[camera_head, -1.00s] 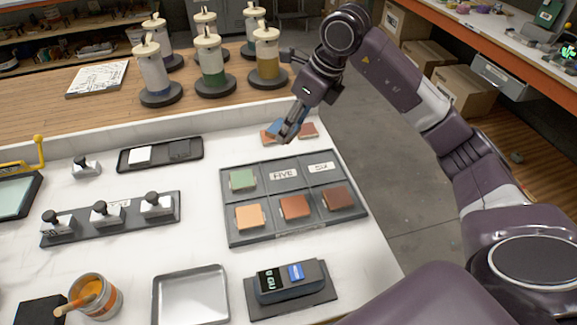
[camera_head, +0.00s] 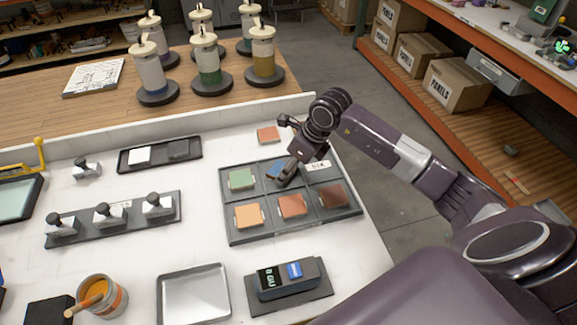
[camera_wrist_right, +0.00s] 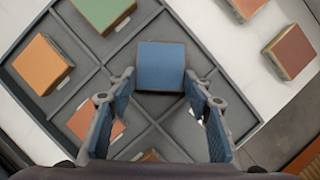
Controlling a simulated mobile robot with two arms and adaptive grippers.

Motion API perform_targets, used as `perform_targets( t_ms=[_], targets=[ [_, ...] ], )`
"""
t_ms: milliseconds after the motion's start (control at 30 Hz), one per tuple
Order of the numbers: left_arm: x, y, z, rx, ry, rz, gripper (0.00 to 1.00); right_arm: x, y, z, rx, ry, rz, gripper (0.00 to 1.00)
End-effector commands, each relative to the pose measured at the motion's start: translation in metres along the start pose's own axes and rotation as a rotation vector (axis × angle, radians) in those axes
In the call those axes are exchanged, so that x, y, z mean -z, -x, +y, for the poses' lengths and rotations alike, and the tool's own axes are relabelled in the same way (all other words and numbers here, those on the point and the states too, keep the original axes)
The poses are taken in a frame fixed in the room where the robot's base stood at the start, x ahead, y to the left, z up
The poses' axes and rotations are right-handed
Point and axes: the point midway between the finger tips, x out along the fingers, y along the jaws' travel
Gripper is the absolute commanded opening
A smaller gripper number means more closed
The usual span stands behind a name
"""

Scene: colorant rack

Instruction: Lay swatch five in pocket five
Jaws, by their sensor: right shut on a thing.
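My right gripper (camera_head: 280,179) is shut on a blue swatch (camera_head: 275,168), which shows between the fingertips in the right wrist view (camera_wrist_right: 160,66). The swatch is over the top middle pocket of the grey tray (camera_head: 240,237), the pocket whose FIVE label is now covered. I cannot tell whether it touches the pocket floor. A green swatch (camera_head: 241,179), an orange one (camera_head: 248,216), a red-orange one (camera_head: 293,206) and a dark brown one (camera_head: 333,196) sit in other pockets. The top right pocket, labelled SIX (camera_head: 318,165), is empty. My left gripper is not in view.
A reddish swatch (camera_head: 268,135) lies on the table behind the tray. A scale (camera_head: 288,279) and a shallow metal tray (camera_head: 194,293) are in front. A rack with several black-knobbed blocks (camera_head: 113,218) is at left. Dispensers (camera_head: 208,60) stand behind.

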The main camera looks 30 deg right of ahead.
Motion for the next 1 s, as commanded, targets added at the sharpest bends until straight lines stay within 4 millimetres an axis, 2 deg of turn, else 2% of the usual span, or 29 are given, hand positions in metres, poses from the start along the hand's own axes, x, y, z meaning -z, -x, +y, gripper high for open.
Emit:
perform_targets(
  t_ms=[233, 267, 400, 800, 867, 1000],
  targets=[
    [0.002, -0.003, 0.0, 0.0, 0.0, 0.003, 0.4, 0.0, -0.002, 0.0, 0.001, 0.0, -0.002, 0.25],
    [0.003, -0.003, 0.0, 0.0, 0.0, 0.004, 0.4, 0.0, -0.002, 0.0, 0.001, 0.0, -0.001, 0.47],
    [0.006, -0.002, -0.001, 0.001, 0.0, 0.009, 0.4, 0.0, -0.001, 0.0, 0.001, 0.0, -0.001, 0.62],
    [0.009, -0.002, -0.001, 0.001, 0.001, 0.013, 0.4, -0.001, 0.004, -0.001, 0.002, 0.0, -0.002, 0.63],
    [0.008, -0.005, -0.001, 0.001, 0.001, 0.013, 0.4, -0.002, 0.011, -0.001, 0.003, 0.001, -0.005, 0.63],
    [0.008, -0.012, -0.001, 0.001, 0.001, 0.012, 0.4, -0.001, 0.038, -0.002, 0.006, 0.002, -0.004, 0.63]
  ],
)
